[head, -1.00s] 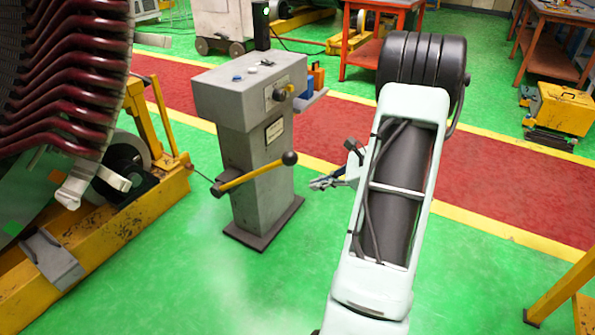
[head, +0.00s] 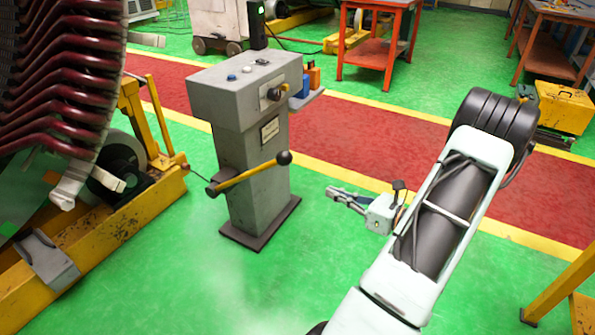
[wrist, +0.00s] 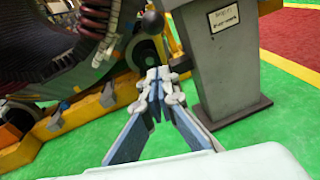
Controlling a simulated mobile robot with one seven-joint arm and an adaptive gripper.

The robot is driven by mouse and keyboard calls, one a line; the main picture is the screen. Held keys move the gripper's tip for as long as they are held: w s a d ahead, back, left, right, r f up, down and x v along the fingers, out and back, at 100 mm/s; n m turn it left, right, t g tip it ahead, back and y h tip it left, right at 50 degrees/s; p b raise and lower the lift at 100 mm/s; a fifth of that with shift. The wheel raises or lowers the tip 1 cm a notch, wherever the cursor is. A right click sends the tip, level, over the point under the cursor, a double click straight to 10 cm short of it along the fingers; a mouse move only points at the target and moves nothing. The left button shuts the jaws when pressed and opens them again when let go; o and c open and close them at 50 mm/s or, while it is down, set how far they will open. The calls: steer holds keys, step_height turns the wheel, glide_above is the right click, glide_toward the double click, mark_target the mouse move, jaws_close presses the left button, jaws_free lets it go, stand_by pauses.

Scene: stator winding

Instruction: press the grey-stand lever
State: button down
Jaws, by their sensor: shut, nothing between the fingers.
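The grey stand (head: 254,165) stands upright on the green floor in the head view. Its lever (head: 248,177) is a yellow rod with a black ball knob (head: 284,157), slanting up to the right across the stand's front. My gripper (head: 331,190) is right of the stand, apart from the lever, and points left. In the wrist view my gripper (wrist: 155,78) is shut and empty. There the stand (wrist: 222,70) rises behind and right of the fingertips, and the black knob (wrist: 152,22) shows above them. The yellow rod is not clear in that view.
A yellow frame (head: 120,225) with the large stator (head: 60,90) stands left of the stand. A red-orange table (head: 372,60) is behind. A red floor lane (head: 340,140) runs across. Green floor between my gripper and the stand is clear.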

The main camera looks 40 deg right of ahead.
steer(key=r+b+x, duration=0.3)
steer(key=x, duration=1)
steer(key=shift+w, duration=0.15)
steer(key=shift+d, duration=0.15)
